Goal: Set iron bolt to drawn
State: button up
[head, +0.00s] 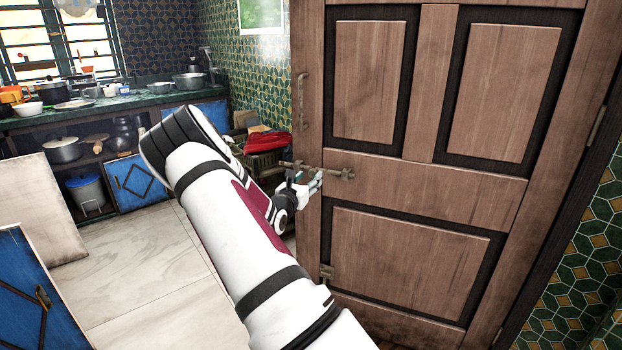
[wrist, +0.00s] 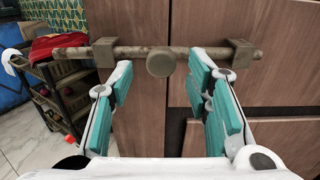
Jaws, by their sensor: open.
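The iron bolt (head: 337,174) is a horizontal rusty bar across the left edge of the brown wooden door (head: 430,186). In the wrist view the bolt (wrist: 128,52) runs through two brackets, with a round knob (wrist: 161,64) between them. The bar's left end sticks out past the door's edge. My gripper (head: 313,182) is at the bolt in the head view. In the wrist view my gripper (wrist: 160,68) is open, with its teal-padded fingers on either side of the knob. I cannot tell whether the fingers touch the bar. My arm partly hides the area left of the bolt.
A vertical handle (head: 302,101) is above the bolt, and a small latch (head: 327,272) is below it. A dark rack with a red cloth (head: 267,141) stands left of the door. Blue cabinet doors are at left.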

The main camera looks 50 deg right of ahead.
aim_at(312, 175)
jog(key=shift+b+x, duration=0.3)
jog(key=shift+x, duration=1.45)
grip_shut()
